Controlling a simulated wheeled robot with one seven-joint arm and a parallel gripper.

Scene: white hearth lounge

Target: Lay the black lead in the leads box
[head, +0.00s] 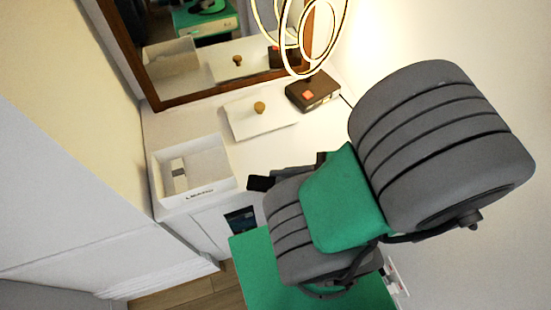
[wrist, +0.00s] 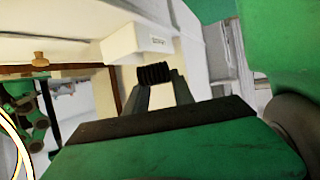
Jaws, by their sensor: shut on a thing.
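My gripper (wrist: 158,82) is shut on the black lead (wrist: 155,73), a short ribbed black bundle held between the fingertips in the wrist view. In the head view the lead (head: 261,183) shows as a small dark block at the end of my gripper (head: 276,180). The leads box (head: 212,187) is a white open tray with a printed label on its front, on the white surface left of my gripper. A pale grey and white piece is inside it. The lead is to the right of the box, outside its walls. The box also shows beyond the lead in the wrist view (wrist: 122,47).
A white lid-like panel with a wooden knob (head: 260,116) lies behind. A dark brown box with an orange patch (head: 313,93) stands at the back right. A wood-framed mirror (head: 215,62) rises behind, and lit ring lamps (head: 290,68) hang in front of it.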

